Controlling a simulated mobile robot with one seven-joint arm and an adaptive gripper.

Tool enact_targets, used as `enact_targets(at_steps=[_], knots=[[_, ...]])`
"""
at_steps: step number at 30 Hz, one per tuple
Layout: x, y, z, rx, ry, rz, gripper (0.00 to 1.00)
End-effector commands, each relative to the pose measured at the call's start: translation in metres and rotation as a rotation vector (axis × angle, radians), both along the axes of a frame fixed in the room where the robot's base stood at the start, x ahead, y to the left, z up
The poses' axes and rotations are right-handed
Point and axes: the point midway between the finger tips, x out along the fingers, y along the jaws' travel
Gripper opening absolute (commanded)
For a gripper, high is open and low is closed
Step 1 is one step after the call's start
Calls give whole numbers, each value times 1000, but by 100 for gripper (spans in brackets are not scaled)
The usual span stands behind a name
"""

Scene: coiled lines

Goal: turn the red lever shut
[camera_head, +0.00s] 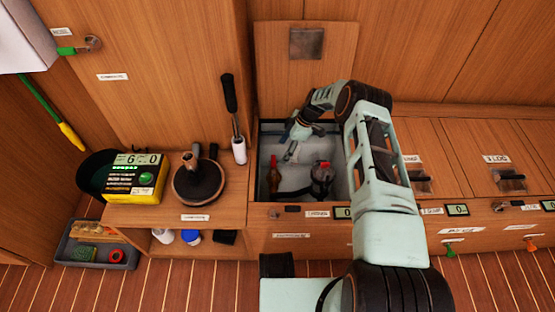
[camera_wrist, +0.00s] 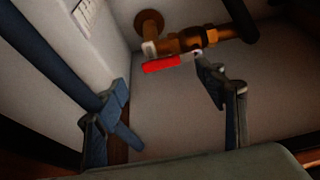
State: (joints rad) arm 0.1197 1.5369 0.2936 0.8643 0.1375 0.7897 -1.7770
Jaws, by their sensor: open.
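The red lever (camera_wrist: 162,64) is on a brass valve (camera_wrist: 188,42) in the wrist view. Its handle points left, lying just below the valve body and close to in line with it. My gripper (camera_wrist: 168,105) is open, with one finger at lower left and the other just right of and below the lever. Nothing is between the fingers, and I cannot tell whether either touches the lever. In the head view my gripper (camera_head: 291,145) reaches down into an open bin (camera_head: 262,205) under a raised lid. A reddish part shows at the bin's left, too small to identify surely.
A dark hose (camera_wrist: 50,55) crosses the left of the wrist view beside the pale wall. A red-topped fitting (camera_head: 322,170) stands at the bin's right. The raised wooden lid (camera_head: 303,75) is behind my arm. A winch (camera_head: 198,180) sits on the shelf at left.

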Motion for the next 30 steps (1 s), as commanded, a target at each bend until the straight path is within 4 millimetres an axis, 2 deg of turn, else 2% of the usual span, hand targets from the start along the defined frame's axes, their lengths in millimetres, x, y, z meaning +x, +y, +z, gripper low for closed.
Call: enact_targets(at_steps=[1, 3, 9, 21, 23, 30], knots=[[-1, 5, -15, 0, 1, 2, 64], [-1, 10, -27, 0, 1, 1, 64], [0, 20, -49, 0, 1, 1, 64], [0, 23, -55, -1, 1, 0, 64], [0, 23, -55, -1, 1, 0, 60], [0, 23, -55, -1, 1, 0, 34]])
